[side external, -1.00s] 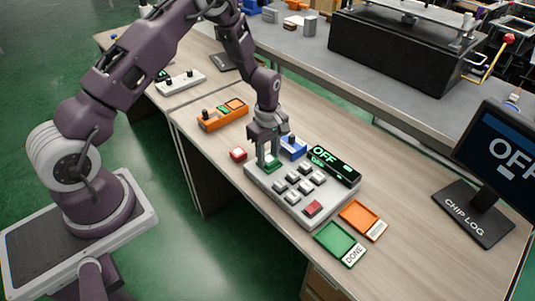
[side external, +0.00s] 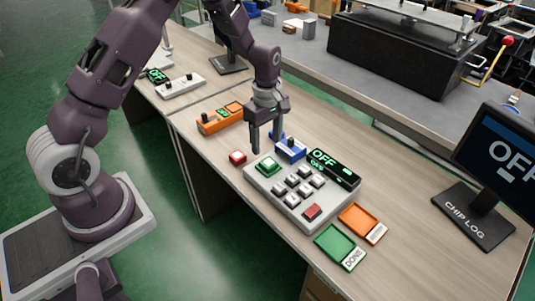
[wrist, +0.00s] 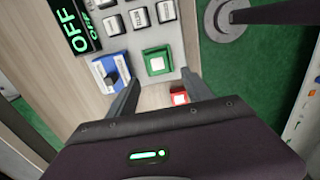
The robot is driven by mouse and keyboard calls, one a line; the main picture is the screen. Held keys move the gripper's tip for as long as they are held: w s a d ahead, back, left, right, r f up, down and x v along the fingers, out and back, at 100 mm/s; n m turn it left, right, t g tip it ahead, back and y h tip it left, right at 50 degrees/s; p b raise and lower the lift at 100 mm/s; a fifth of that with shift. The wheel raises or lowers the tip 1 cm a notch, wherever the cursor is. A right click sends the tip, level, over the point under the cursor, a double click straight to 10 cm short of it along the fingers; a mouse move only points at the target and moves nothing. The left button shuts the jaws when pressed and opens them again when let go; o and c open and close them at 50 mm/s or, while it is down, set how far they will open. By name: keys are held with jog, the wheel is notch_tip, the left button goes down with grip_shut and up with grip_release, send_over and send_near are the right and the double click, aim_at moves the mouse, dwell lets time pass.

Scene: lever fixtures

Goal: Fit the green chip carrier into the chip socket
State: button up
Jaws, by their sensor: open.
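A green square piece with a white top (side external: 267,166), apparently the green chip carrier, sits at the back-left corner of the grey button panel (side external: 262,186). It also shows in the wrist view (wrist: 157,61), where it looks seated on the panel. I cannot make out a separate chip socket; any seat under the green piece is hidden. My gripper (side external: 266,147) is open and empty above and behind the green piece, apart from it. In the wrist view my fingers (wrist: 158,82) stand spread, with the green piece just beyond their tips.
A blue lever fixture (side external: 291,151) and a display reading OFF (side external: 333,166) stand beside the panel. A red block (side external: 237,157) lies at its left. A green tray marked DONE (side external: 340,245) and an orange tray (side external: 362,222) lie at the right. An orange fixture (side external: 221,117) stands behind.

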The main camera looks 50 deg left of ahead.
jog(key=s+d+r+m+t, duration=0.15)
jog(key=s+r+m, duration=0.3)
jog(key=r, duration=0.65)
jog(key=s+d+r+m+t, duration=0.1)
jog(key=s+d+r+m, duration=0.3)
jog(key=r, duration=0.7)
jog(key=s+d+r+m+t, duration=0.1)
jog(key=s+r+m+t, duration=0.2)
jog(key=s+m, duration=0.6)
jog(key=s+r, duration=0.1)
jog(key=s, duration=0.8)
jog(key=shift+s, duration=0.35)
jog(key=shift+d+m, duration=0.1)
jog(key=shift+m, duration=0.15)
